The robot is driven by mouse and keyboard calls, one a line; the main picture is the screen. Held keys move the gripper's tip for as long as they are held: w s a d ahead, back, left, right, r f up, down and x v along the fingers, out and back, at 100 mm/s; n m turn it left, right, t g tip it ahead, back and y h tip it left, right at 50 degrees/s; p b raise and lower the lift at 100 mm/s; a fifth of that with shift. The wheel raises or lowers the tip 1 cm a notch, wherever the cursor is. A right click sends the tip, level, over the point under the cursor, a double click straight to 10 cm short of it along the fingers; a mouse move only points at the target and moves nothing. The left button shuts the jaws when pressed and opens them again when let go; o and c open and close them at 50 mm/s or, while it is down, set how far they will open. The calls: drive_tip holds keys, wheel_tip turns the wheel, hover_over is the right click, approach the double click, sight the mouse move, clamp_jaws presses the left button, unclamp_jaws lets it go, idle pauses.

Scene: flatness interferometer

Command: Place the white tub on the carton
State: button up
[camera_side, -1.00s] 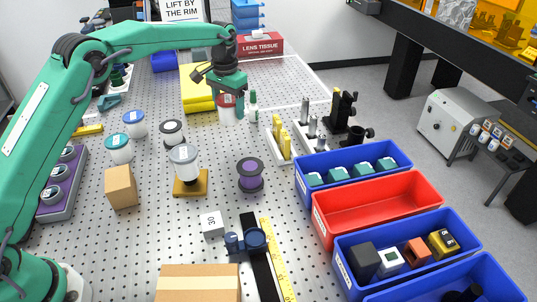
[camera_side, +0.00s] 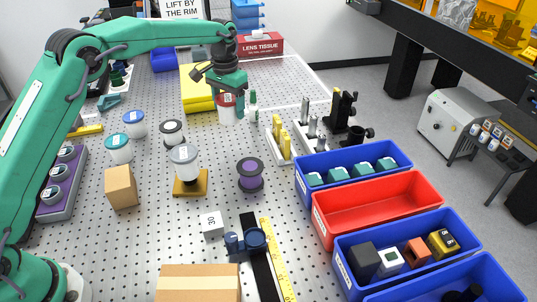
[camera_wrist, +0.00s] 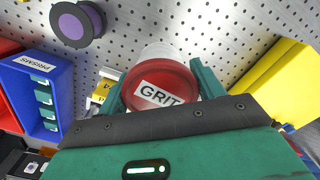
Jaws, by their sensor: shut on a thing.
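My gripper (camera_wrist: 160,88) is shut on a white tub with a red lid labelled GRIT (camera_wrist: 164,86). The fingers sit on either side of the lid. In the side view this tub (camera_side: 228,114) is at the back middle of the perforated table, partly hidden by my gripper (camera_side: 228,92); I cannot tell whether its base touches the table. Another pale-lidded tub (camera_side: 184,157) stands over a brown square plate. A taped cardboard carton (camera_side: 198,284) lies at the front edge of the side view. A smaller brown box (camera_side: 121,187) stands at the left.
Tubs with blue (camera_side: 134,121), teal (camera_side: 119,148) and black lids (camera_side: 172,131) stand left of the held tub. A purple spool (camera_side: 250,175), a white cube (camera_side: 212,226) and a dark blue device on a rail (camera_side: 246,242) lie between it and the carton. Bins (camera_side: 375,210) line the right.

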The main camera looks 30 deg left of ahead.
drive_tip(key=s+a+r, duration=0.1)
drive_tip(key=s+r, duration=0.2)
drive_tip(key=s, duration=1.3)
drive_tip(key=s+a+r+n, duration=0.1)
drive_tip(key=s+r, duration=0.3)
drive_tip(key=s, duration=1.2)
drive_tip(key=shift+a, duration=0.65)
drive_tip(key=shift+s+f, duration=0.1)
hover_over(117, 178)
wheel_tip(117, 178, down, 7)
drive_tip(key=shift+a+r, duration=0.1)
drive_tip(key=shift+f, duration=2.05)
drive_tip(key=shift+f, duration=0.15)
